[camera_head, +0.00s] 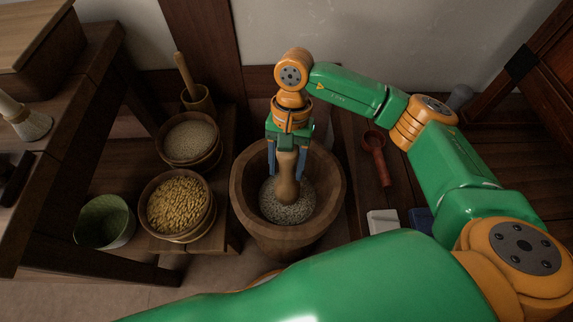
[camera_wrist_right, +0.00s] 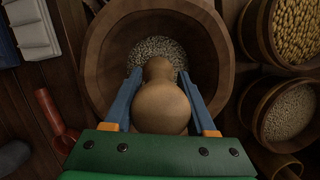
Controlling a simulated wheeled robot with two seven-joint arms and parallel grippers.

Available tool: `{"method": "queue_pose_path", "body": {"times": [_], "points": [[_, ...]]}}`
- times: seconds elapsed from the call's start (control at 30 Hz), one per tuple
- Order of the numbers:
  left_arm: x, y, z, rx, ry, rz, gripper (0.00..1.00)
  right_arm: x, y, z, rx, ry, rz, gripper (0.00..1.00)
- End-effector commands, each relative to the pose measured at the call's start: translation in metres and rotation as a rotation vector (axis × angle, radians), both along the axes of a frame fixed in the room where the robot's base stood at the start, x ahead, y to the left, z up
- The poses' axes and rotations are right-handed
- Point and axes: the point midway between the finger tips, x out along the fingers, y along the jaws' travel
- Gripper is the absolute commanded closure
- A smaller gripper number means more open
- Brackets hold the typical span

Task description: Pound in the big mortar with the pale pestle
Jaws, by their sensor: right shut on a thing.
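The big mortar (camera_head: 245,190) is a wide wooden bowl standing on the floor in the middle of the head view, with pale grain (camera_head: 298,212) in its bottom. My right gripper (camera_head: 287,170) is over the mortar's opening and shut on the pale pestle (camera_head: 288,188). The pestle stands roughly upright with its lower end at the grain; whether it presses into it I cannot tell. In the right wrist view the pestle (camera_wrist_right: 160,105) is between the two blue fingers, and the mortar's rim (camera_wrist_right: 97,60) lies beyond. My left gripper is not in view.
Left of the mortar are a tub of yellow grain (camera_head: 178,204), a tub of pale grain (camera_head: 188,141) and a small mortar with its own pestle (camera_head: 184,75). A green bowl (camera_head: 104,222) stands farther left. A red scoop (camera_head: 375,150) and a white block (camera_head: 383,222) lie to the right.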

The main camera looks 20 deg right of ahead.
Motion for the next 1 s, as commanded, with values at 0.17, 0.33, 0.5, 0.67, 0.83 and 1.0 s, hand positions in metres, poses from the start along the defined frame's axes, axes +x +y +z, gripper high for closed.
{"method": "queue_pose_path", "body": {"times": [0.17, 0.33, 0.5, 0.67, 0.83, 1.0], "points": [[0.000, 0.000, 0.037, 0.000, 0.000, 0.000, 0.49, 0.001, 0.000, 0.053, 0.001, -0.004, 0.001, 1.00], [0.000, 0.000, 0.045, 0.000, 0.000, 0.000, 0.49, 0.001, 0.000, 0.070, 0.002, -0.002, -0.001, 1.00], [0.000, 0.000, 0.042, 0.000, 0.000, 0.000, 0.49, 0.000, 0.000, 0.067, 0.002, -0.001, -0.001, 1.00], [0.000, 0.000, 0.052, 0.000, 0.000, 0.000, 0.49, 0.001, 0.000, 0.080, 0.002, -0.002, 0.000, 1.00], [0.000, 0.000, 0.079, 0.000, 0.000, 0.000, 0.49, 0.001, 0.000, 0.122, 0.002, -0.005, 0.001, 1.00], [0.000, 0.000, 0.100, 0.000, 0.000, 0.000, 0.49, 0.001, 0.000, 0.157, 0.002, -0.003, 0.001, 1.00]]}}
